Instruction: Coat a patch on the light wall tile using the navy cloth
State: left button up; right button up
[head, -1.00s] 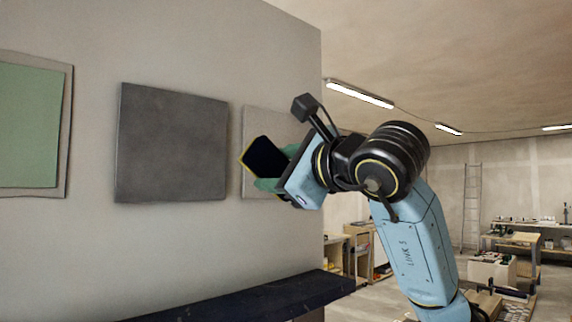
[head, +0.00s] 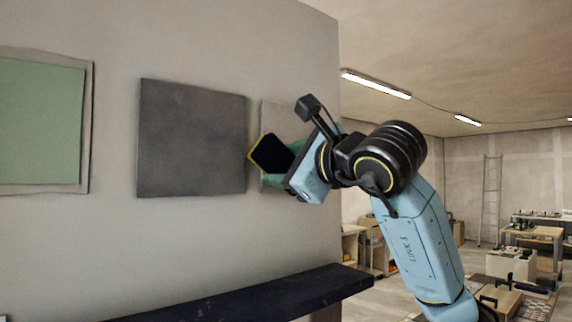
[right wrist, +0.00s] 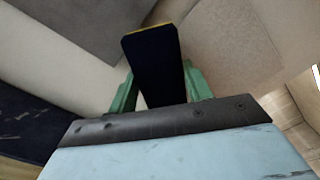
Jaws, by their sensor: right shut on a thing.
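The light wall tile (head: 280,112) hangs at the right end of the wall in the head view, partly hidden behind my right gripper. It also shows at the upper right of the right wrist view (right wrist: 232,42). My right gripper (head: 279,166) is shut on the navy cloth (head: 270,153), a dark flat pad with a yellow edge, held tilted in front of the tile's left edge. In the right wrist view the cloth (right wrist: 155,62) stands up between the green fingers. I cannot tell whether it touches the wall. My left gripper is not in view.
A dark grey tile (head: 192,140) hangs just left of the light one, and a green framed panel (head: 40,125) hangs at far left. A dark shelf (head: 250,300) juts out below. Benches (head: 535,235) and a ladder (head: 490,200) stand far back at right.

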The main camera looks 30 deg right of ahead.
jog(key=shift+w+a, duration=0.1)
jog(key=shift+w, duration=0.8)
